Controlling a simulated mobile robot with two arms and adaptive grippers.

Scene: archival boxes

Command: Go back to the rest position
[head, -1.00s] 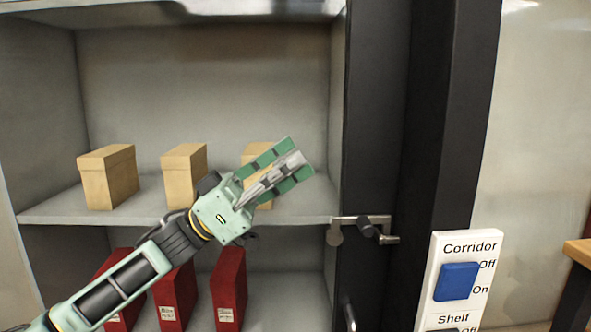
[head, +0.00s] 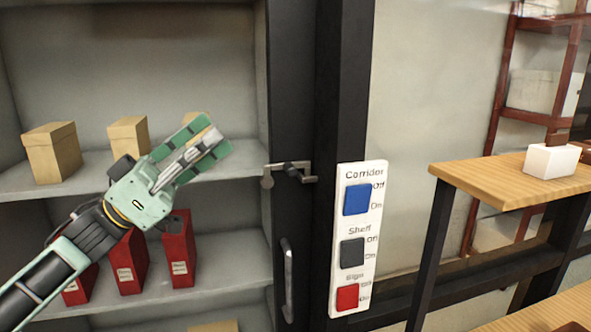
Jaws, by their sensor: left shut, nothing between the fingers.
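My left gripper (head: 207,146) is shut and empty. It is raised in front of the cabinet shelves, its fingers pointing up and to the right. It partly covers one tan box (head: 197,121) on the upper shelf. My right gripper is not in view.
Two more tan boxes, one at the left (head: 53,152) and one in the middle (head: 129,135), stand on the upper shelf (head: 236,164). Red boxes (head: 179,249) stand below. Right of the cabinet are a switch panel (head: 345,289) and a wooden table (head: 470,184) with a white box (head: 551,161).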

